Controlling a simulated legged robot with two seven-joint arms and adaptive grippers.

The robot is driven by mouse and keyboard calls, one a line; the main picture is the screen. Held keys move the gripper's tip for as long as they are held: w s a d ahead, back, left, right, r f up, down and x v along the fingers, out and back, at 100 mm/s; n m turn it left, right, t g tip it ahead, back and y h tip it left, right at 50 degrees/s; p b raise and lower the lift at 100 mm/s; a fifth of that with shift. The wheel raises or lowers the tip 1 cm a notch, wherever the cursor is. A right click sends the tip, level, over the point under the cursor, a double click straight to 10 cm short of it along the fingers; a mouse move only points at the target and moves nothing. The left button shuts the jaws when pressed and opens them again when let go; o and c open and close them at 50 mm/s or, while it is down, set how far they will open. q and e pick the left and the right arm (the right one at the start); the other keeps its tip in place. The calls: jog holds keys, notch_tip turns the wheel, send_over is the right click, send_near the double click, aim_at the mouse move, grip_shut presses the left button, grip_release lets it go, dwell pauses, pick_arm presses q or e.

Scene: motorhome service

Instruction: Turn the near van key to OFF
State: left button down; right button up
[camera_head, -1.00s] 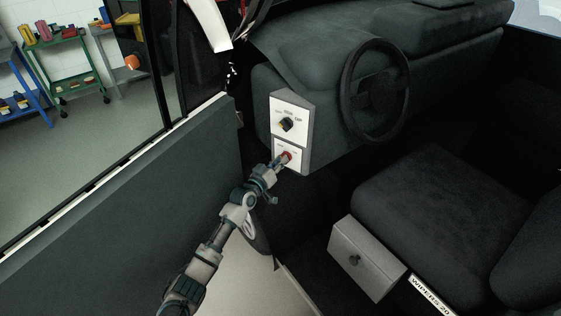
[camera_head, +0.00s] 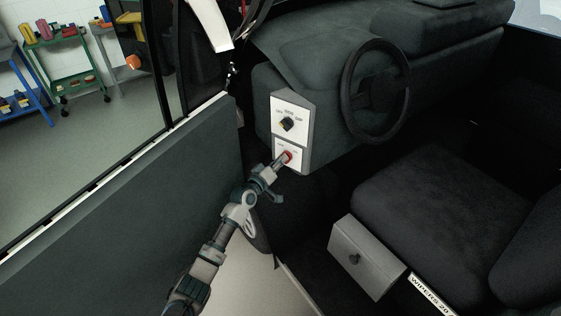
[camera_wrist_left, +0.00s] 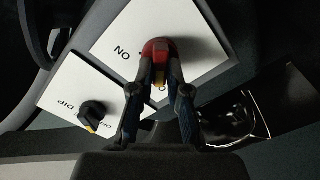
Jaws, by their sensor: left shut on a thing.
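The red van key (camera_head: 287,157) sits on the lower white plate (camera_head: 281,164) of the switch box beside the steering wheel. In the left wrist view the red key (camera_wrist_left: 158,47) carries a yellow mark that points down the picture, toward a partly hidden label starting with O. A label reading ON, upside down, is at its left. My left gripper (camera_head: 280,163) is shut on the key; its two fingers (camera_wrist_left: 160,78) lie on either side of it in the wrist view. My right gripper is not in view.
A black knob with a yellow pointer (camera_head: 287,124) is on the upper plate; it also shows in the wrist view (camera_wrist_left: 93,113). The steering wheel (camera_head: 349,95) is to the right, the open door (camera_head: 150,220) to the left. A grey box (camera_head: 366,259) stands by the seat.

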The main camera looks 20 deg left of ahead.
pick_arm(q)
jog(key=shift+d+f, duration=0.1)
jog(key=shift+f, duration=0.45)
jog(key=c, duration=1.1)
grip_release()
jog(key=shift+r, duration=0.1)
jog(key=shift+c, duration=0.2)
jog(key=shift+r, duration=0.1)
jog(key=shift+r, duration=0.1)
jog(key=v, duration=1.2)
jog(key=shift+f, duration=0.2)
